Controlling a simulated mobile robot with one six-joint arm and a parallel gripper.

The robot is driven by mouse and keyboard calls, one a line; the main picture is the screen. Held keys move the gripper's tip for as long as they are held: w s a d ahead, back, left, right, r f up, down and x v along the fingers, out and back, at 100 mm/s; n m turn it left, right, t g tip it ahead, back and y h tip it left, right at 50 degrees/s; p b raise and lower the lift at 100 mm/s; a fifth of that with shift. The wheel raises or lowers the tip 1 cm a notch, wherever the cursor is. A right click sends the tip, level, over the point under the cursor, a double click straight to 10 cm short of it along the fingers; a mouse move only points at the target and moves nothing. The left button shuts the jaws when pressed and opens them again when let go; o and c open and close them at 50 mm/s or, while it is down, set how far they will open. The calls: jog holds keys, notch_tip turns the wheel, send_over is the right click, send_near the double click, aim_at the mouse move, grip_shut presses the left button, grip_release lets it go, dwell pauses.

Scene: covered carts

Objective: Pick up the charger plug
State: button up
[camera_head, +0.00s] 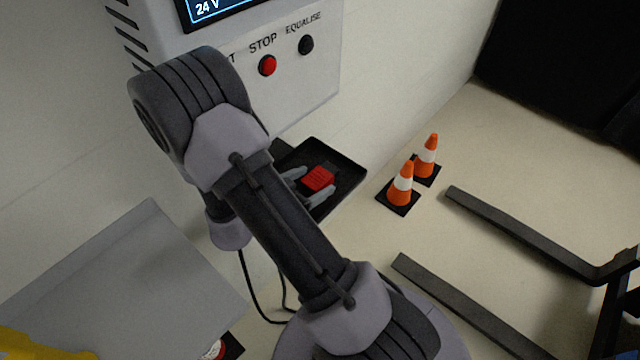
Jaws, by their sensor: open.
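The charger plug (318,180) is a small red block at the black tray (346,165) below the wall-mounted charger box. My gripper (308,187) is open, with one grey finger on the upper left side of the plug and the other at its lower right. I cannot tell whether the fingers touch it. My arm hides the left part of the tray and most of my gripper. A black cable (247,285) hangs below, partly behind my arm.
The charger box (300,85) has a red STOP button (267,65) and a black EQUALISE button (306,44). Two orange cones (402,184) stand on the floor to the right. Dark forks (470,305) lie at lower right. A grey panel (130,290) is at lower left.

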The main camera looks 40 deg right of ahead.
jog(key=shift+d+f, duration=0.15)
jog(key=shift+d, duration=0.25)
grip_shut()
